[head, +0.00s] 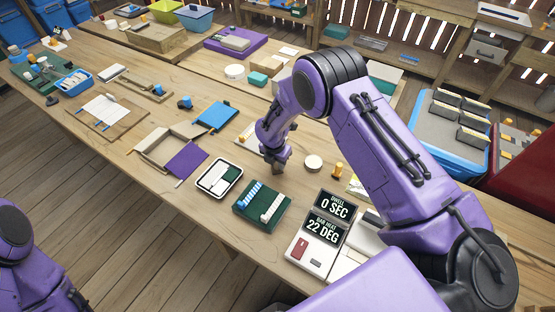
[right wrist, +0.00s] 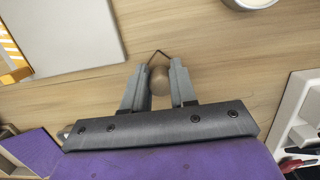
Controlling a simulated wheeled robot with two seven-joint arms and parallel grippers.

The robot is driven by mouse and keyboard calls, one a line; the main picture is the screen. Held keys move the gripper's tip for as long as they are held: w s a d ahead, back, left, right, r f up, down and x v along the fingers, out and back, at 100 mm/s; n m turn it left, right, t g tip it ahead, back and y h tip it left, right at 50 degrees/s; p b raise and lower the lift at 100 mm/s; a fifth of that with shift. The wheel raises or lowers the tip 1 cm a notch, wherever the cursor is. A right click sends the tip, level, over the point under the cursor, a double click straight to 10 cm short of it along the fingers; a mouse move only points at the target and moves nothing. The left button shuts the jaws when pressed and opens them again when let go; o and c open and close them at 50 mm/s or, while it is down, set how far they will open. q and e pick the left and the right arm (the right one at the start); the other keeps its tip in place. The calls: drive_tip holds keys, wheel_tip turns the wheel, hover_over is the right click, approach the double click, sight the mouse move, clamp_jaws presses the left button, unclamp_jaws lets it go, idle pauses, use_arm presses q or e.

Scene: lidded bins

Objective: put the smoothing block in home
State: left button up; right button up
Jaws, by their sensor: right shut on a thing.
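My right gripper (right wrist: 158,85) points down at the wooden table; it also shows in the head view (head: 275,165), left of a round white dish. It is shut on a small brown rounded thing (right wrist: 160,80), with a thin dark bent line just beyond it. I cannot tell if this is the smoothing block, as the fingers hide much of it. A dark-rimmed white tray (head: 203,191) with pale pieces and a green tray (head: 240,207) with a striped piece and a white piece lie nearer than the gripper. Which spot is home I cannot tell. My left gripper is out of view.
An open tan box (head: 147,155) with a purple panel (head: 186,162) stands left of the gripper. A blue panel (head: 214,116) lies behind. The round white dish (head: 313,162), a small orange thing (head: 338,170) and a display device (head: 322,230) stand to the right.

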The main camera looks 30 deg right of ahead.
sight(275, 171)
drive_tip(key=shift+f, duration=0.1)
drive_tip(key=o, duration=0.9)
drive_tip(key=shift+o, duration=0.2)
drive_tip(key=shift+r, duration=0.3)
wheel_tip(275, 171, up, 12)
drive_tip(key=s+a+b, duration=0.1)
drive_tip(key=b, duration=0.1)
drive_tip(key=shift+a+f, duration=0.2)
drive_tip(key=shift+a, duration=0.15)
drive_tip(key=shift+a+f, duration=0.1)
